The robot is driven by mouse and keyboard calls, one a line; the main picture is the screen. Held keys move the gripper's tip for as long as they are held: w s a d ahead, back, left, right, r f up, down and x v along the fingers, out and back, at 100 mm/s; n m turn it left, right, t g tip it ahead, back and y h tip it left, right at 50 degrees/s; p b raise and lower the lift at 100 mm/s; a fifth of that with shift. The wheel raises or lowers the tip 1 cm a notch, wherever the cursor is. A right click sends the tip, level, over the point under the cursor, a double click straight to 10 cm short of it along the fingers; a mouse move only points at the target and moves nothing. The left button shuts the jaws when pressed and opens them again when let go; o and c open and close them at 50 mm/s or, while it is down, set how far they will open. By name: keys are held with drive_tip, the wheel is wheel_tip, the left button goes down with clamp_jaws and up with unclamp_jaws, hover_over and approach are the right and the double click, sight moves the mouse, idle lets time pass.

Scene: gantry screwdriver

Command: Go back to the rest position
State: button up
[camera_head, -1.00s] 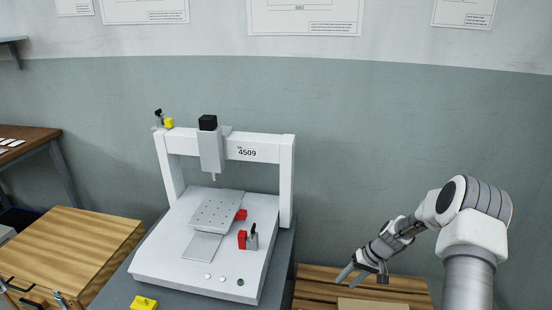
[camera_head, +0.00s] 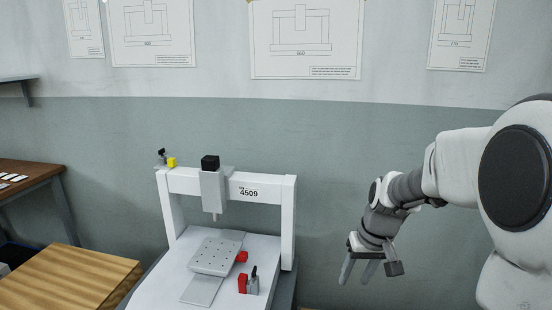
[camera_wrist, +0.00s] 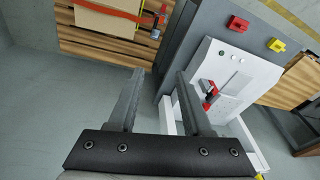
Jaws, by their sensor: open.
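My gripper (camera_head: 357,272) hangs in the air to the right of the white gantry machine in the head view, its fingers pointing down. In the wrist view my gripper (camera_wrist: 152,100) shows two grey fingers spread apart with nothing between them. The gantry screwdriver (camera_head: 289,225), marked 4509, stands upright with its black-topped spindle (camera_head: 212,190) over a grey perforated plate (camera_head: 215,256). Red clamps (camera_head: 242,284) sit beside the plate. The machine also shows tilted in the wrist view (camera_wrist: 238,75).
A wooden-topped cabinet (camera_head: 70,280) stands at the left. In the wrist view, a slatted wooden surface (camera_wrist: 85,47) carries a cardboard-coloured box (camera_wrist: 105,20). Yellow blocks (camera_wrist: 276,45) lie near the machine. The wall beside my arm is clear.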

drive_tip(key=s+a+r+t, duration=0.1)
drive_tip(key=s+r, duration=0.3)
drive_tip(key=s, duration=0.3)
drive_tip(key=s+a+r+t+h, duration=0.1)
drive_tip(key=s+r, duration=0.2)
drive_tip(key=s, duration=0.4)
drive_tip(key=s+a+r+t, duration=0.15)
drive_tip(key=s+r, duration=0.25)
drive_tip(key=s, duration=0.4)
wheel_tip(320, 180, up, 22)
drive_tip(key=p, duration=2.2)
drive_tip(key=shift+w+m, duration=0.2)
drive_tip(key=shift+m, duration=0.1)
drive_tip(key=shift+f, duration=0.1)
drive_tip(key=shift+c, duration=0.2)
